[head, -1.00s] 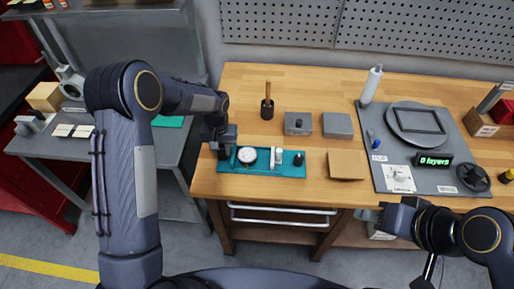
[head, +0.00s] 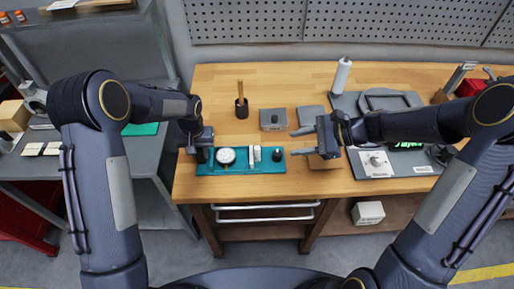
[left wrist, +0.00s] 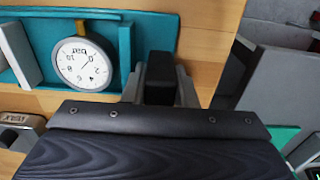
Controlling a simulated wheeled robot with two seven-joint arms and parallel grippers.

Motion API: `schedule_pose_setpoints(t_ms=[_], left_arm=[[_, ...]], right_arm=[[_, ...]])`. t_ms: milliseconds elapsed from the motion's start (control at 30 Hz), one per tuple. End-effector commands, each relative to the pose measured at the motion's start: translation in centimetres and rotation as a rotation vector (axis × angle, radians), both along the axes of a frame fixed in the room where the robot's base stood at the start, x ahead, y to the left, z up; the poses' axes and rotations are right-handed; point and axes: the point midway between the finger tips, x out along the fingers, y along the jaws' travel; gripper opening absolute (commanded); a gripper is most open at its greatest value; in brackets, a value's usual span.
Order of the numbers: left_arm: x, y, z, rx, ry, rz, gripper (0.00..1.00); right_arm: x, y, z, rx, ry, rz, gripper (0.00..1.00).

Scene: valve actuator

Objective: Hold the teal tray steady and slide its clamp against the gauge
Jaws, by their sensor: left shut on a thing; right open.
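The teal tray (head: 240,169) lies along the front edge of the wooden bench. It carries a round white-faced gauge (head: 226,156), an upright pale clamp block (head: 257,153) right of the gauge, and a black knob (head: 277,155) near its right end. A gap shows between gauge and clamp. My left gripper (left wrist: 160,85) is shut on a black post (left wrist: 159,70) at the tray's left end; the gauge (left wrist: 84,65) and clamp (left wrist: 20,55) also show in the left wrist view. My right gripper (head: 301,142) is open and empty, right of and above the tray's right end.
A pencil cup (head: 241,108) and grey blocks (head: 273,119) stand behind the tray. My right gripper partly covers a tan pad (head: 322,162). A grey mat (head: 412,157) with a display, mostly hidden by my right arm, lies to the right. Bench between cup and tray is clear.

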Motion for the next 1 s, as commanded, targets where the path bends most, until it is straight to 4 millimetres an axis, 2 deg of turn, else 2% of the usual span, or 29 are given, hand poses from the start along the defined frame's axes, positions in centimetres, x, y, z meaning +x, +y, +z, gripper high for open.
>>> schedule_pose_setpoints(t_ms=[33,200,467,800,1000], left_arm=[[-0.4,0.0,-0.6,0.001,0.013,-0.002,0.00],[-0.4,0.0,-0.6,0.001,0.013,-0.002,0.00],[-0.4,0.0,-0.6,0.001,0.014,-0.001,0.00],[-0.5,-0.1,-0.6,0.001,0.014,-0.001,0.00],[-0.5,0.0,-0.6,0.001,0.015,-0.001,0.00]], right_arm=[[0.9,0.3,-1.7,0.042,0.058,-0.036,0.41],[3.0,0.8,-5.0,0.140,0.186,-0.133,0.41],[4.0,1.9,-6.8,0.183,0.242,-0.176,0.41],[5.4,7.7,-9.2,0.181,0.240,-0.172,0.41],[6.2,10.4,-10.4,0.181,0.239,-0.175,0.41]])
